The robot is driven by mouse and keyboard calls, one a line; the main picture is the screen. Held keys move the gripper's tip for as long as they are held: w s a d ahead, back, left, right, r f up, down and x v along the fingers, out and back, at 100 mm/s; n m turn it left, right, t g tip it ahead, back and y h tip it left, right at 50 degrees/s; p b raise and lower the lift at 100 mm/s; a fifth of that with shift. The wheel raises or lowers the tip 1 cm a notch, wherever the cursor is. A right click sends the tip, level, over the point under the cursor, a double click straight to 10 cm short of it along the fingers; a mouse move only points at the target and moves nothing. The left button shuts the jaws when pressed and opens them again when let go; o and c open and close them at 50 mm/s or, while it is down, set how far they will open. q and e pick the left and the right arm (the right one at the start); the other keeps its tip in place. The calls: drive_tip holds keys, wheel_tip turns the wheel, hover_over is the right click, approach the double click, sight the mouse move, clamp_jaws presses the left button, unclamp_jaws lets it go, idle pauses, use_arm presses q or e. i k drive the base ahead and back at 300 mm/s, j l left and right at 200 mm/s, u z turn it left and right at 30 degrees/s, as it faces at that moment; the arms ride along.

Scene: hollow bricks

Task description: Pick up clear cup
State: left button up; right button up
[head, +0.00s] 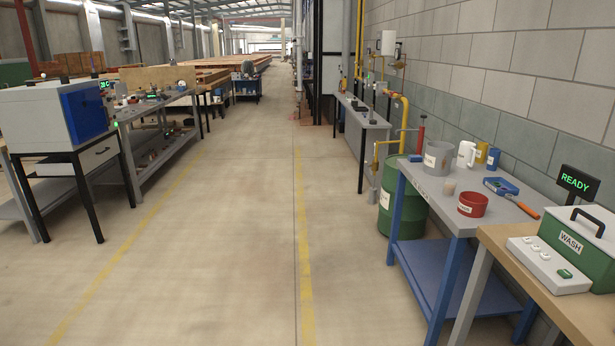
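A small pale, see-through-looking cup (449,188) stands upright on the grey top of a blue-legged table (426,188) at the right. It is the only thing there that looks like a clear cup, though it is small in the picture. A red round container (472,205) with a white label stands just in front and to its right. A grey bucket (438,158) stands behind it. Neither of my grippers shows in the head view.
The same table holds a white jug (466,154), a yellow can (481,152) and a blue device (497,186). A green washer (579,240) stands nearer, on a wooden bench. A green drum (400,215) stands behind the table. The floor aisle (240,230) is clear.

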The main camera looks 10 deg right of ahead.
sight(448, 186)
drive_tip(key=i+j+z, duration=0.1)
drive_tip(key=i, duration=1.6)
